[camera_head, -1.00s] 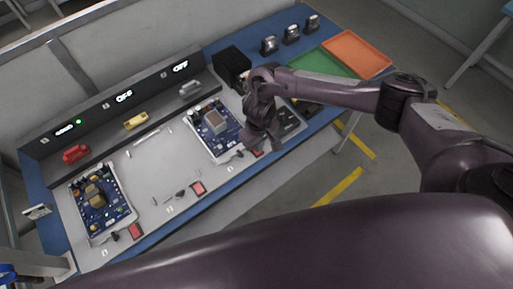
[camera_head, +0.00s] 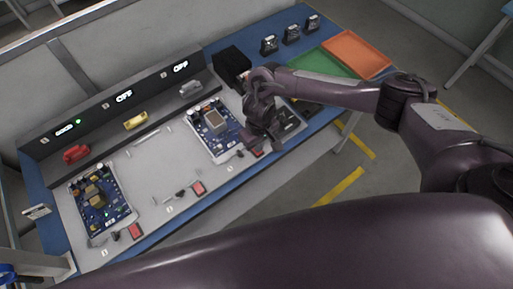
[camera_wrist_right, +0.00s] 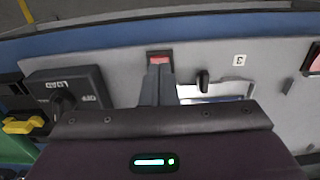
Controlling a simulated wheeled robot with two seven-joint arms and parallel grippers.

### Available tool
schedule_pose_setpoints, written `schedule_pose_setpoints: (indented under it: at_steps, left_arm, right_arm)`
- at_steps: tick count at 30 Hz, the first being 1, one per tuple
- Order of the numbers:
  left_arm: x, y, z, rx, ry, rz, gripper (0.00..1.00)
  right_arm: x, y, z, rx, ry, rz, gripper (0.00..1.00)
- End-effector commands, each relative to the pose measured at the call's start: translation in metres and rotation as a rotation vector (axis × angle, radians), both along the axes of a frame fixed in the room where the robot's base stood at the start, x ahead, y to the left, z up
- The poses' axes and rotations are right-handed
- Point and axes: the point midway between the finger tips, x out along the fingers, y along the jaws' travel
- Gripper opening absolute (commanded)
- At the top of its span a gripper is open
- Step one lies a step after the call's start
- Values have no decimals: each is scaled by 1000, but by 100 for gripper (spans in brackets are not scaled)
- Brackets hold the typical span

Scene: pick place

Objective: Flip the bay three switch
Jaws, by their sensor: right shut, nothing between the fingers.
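The bay three board (camera_head: 216,128) lies at the right of the grey bench panel, under a display reading OFF (camera_head: 181,67). A red switch (camera_wrist_right: 160,57) shows just past my right fingertips in the right wrist view. A black lever (camera_wrist_right: 203,80) stands to its right, near the label 3 (camera_wrist_right: 240,60). My right gripper (camera_wrist_right: 158,72) is shut and empty, pointing at the red switch; I cannot tell whether it touches. In the head view the right gripper (camera_head: 254,142) is low over the front edge of bay three, partly hiding the switch. My left gripper is not in view.
A LOAD/OFF box (camera_wrist_right: 70,92) with a dark knob lies left of the fingers. Bay one (camera_head: 100,195) reads GOOD with a green light; bay two reads OFF (camera_head: 124,97). Green (camera_head: 322,63) and orange (camera_head: 357,53) trays lie at the far right.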

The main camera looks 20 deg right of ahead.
Motion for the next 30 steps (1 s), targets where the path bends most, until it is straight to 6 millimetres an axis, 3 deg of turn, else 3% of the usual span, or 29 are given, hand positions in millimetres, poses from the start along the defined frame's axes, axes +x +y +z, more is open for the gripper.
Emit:
schedule_pose_setpoints:
  at_steps: [30]
  left_arm:
    - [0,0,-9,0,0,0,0]
  right_arm:
    - [0,0,-16,1,0,0,0]
